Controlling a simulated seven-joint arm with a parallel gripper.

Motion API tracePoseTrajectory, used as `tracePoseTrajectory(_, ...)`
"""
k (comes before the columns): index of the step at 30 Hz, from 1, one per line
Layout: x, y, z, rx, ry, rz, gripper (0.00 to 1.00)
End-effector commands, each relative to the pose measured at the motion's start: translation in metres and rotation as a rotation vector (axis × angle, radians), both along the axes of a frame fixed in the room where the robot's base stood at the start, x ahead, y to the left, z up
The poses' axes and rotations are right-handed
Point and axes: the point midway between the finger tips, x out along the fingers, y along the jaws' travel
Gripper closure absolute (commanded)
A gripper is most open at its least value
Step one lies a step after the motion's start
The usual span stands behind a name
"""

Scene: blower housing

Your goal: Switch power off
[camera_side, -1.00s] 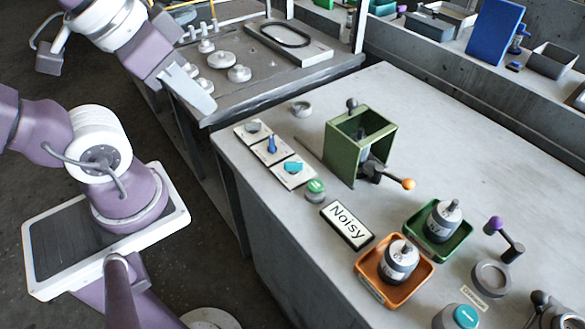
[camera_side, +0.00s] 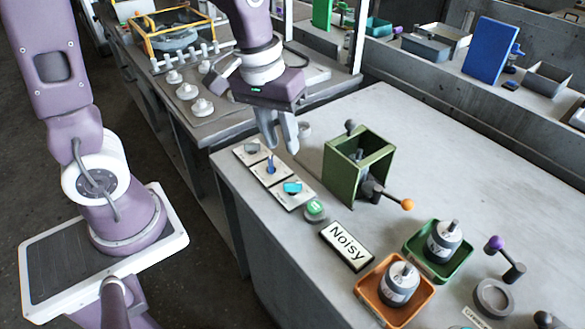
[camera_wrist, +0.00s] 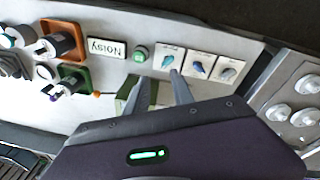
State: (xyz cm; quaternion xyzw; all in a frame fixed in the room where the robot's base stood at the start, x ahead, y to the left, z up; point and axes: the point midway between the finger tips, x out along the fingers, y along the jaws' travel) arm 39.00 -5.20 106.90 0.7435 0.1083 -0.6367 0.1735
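Three pale plates with knobs stand in a row along the bench's left edge in the side view: a grey knob (camera_side: 251,149), a blue knob (camera_side: 271,165) and a teal knob (camera_side: 292,187). In the wrist view, the blue knob (camera_wrist: 198,67) and grey knob (camera_wrist: 228,73) show; a fingertip overlaps the plate nearest the green button. The plates' labels are too small to read, so I cannot tell which is power. My gripper (camera_side: 282,146) points down above the row, its fingers apart and empty. Its two fingers also show in the wrist view (camera_wrist: 158,82).
A green button (camera_side: 315,208) and a "Noisy" sign (camera_side: 347,246) continue the row. A green housing with an orange-tipped lever (camera_side: 358,167) stands to the right. Orange (camera_side: 379,315) and green (camera_side: 461,257) trays hold cylindrical parts. The bench's middle is clear.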

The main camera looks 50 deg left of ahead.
Motion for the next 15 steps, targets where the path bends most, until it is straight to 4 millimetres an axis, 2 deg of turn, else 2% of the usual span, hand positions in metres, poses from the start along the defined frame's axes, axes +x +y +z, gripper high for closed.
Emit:
tracePoseTrajectory(1, 0.012, 0.001, -0.027, 0.005, 0.057, 0.048, 0.71)
tracePoseTrajectory(3, 0.024, 0.005, -0.058, 0.015, 0.11, 0.118, 0.71)
tracePoseTrajectory(6, 0.033, 0.009, -0.09, 0.034, 0.154, 0.181, 0.71)
tracePoseTrajectory(15, 0.035, 0.012, -0.127, 0.044, 0.177, 0.211, 0.71)
